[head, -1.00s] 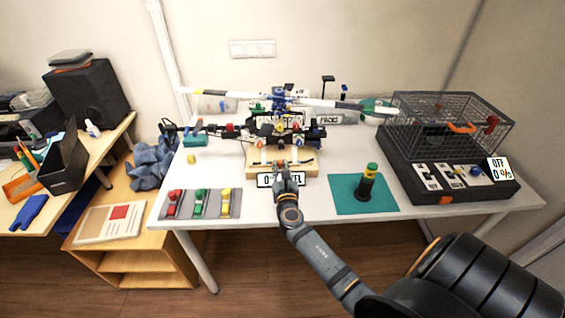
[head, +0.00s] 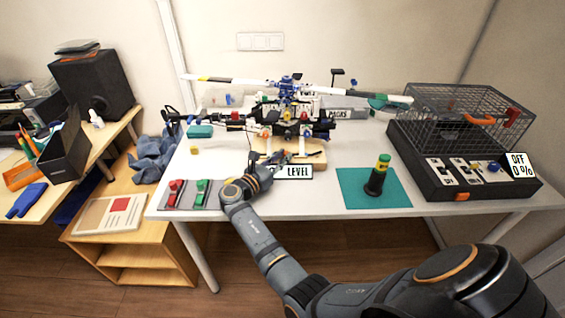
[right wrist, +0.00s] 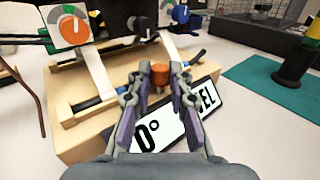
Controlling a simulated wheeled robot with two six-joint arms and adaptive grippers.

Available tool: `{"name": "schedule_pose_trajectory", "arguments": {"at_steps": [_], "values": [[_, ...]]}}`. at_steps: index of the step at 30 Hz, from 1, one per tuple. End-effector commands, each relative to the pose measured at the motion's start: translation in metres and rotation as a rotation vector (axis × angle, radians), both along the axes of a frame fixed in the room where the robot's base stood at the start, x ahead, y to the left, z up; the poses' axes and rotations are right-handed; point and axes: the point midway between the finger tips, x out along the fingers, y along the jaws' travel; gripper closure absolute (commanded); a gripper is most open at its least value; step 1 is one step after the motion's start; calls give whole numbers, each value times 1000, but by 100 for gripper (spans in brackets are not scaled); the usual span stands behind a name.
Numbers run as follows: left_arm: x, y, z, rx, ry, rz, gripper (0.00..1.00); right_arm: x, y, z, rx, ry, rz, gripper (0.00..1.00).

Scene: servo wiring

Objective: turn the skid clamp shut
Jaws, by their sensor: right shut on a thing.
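The model helicopter (head: 290,122) stands with its skids on a light wooden stand (head: 313,160). In the right wrist view, the stand (right wrist: 72,132) carries the skid tubes, and an orange-brown clamp knob (right wrist: 160,70) shows at its front edge. My right gripper (head: 282,160) reaches to the stand from the front left. In the right wrist view, its fingertips (right wrist: 161,76) close on both sides of the knob. My left gripper is in neither view.
A "0° LEVEL" sign (head: 294,172) stands close below the gripper. A grey mat with red (head: 172,192) and green (head: 199,192) pieces lies left. A green-topped black tool (head: 378,175) stands on a teal mat (head: 350,198). A caged unit (head: 440,180) stands right.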

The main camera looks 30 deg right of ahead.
Motion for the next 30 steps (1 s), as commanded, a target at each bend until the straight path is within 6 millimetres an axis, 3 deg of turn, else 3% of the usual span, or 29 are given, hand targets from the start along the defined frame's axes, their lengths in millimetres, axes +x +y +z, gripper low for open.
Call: {"name": "schedule_pose_trajectory", "arguments": {"at_steps": [20, 21, 24, 25, 30], "values": [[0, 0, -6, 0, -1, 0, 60, 1, 0, 0, 1, 0, -52, 100], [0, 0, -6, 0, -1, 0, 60, 1, 0, 0, 1, 0, -52, 76], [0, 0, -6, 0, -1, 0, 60, 1, 0, 0, 1, 0, -52, 62], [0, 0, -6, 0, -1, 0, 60, 1, 0, 0, 1, 0, -52, 58], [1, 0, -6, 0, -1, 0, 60, 1, 0, 0, 1, 0, -52, 58]]}}
